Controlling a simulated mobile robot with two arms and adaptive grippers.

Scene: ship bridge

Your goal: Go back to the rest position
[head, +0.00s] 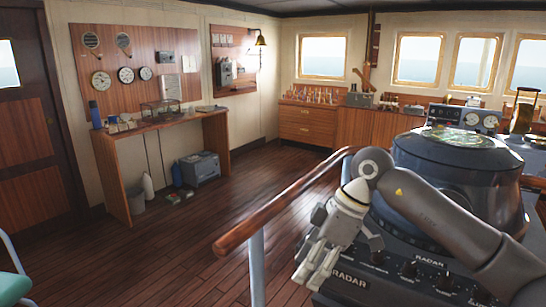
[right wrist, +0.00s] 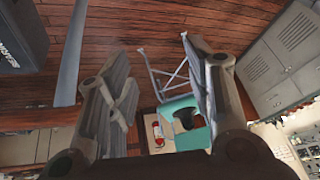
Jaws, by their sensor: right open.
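My right gripper (head: 318,268) hangs in front of the radar console in the head view, fingers pointing down and to the left. In the right wrist view its two fingers (right wrist: 160,95) stand wide apart with nothing between them but the floor and a chair farther off. The right arm comes in from the lower right across the front of the console. My left gripper is not in either view.
The radar console (head: 455,190) is close beside the right arm. A wooden handrail (head: 290,202) on a grey post runs just left of the gripper. A wooden desk (head: 160,127) stands at the left wall. The plank floor (head: 195,235) between is clear. A teal chair (right wrist: 180,125) shows in the wrist view.

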